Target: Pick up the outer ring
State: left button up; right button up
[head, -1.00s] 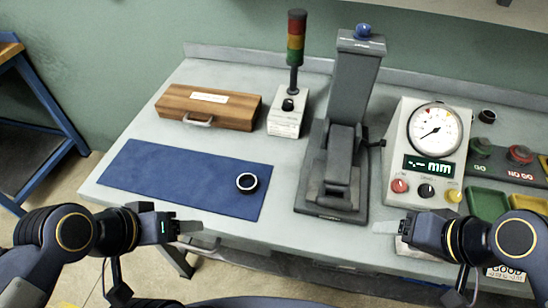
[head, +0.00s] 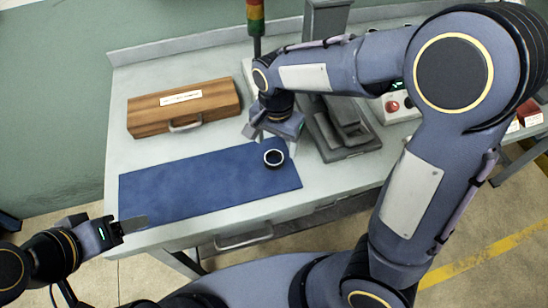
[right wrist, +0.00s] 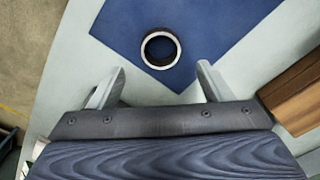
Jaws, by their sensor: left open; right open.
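The outer ring (head: 273,158) is a small dark ring with a bright rim. It lies flat on the right part of the blue mat (head: 200,187). In the right wrist view the ring (right wrist: 145,51) lies beyond the fingertips, roughly midway between them. My right gripper (head: 271,142) is above the mat by the ring, pointing down. It is open and empty, with its two fingers apart in the right wrist view (right wrist: 162,80). My left gripper (head: 134,224) is open and empty, off the mat's lower left corner by the table's front edge.
A wooden case (head: 184,106) with a handle stands behind the mat. A grey press (head: 345,135) stands right of the ring, and a signal tower (head: 256,25) rises behind my right gripper. My right arm hides much of the table's right side.

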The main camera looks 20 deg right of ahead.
aim_at(273, 163)
jog(key=f, duration=0.4)
jog(key=shift+s+a, duration=0.25)
jog(key=shift+a, duration=0.15)
jog(key=shift+f, duration=0.4)
jog(key=c, duration=1.1)
jog(key=shift+r, duration=0.1)
jog(key=shift+c, duration=0.2)
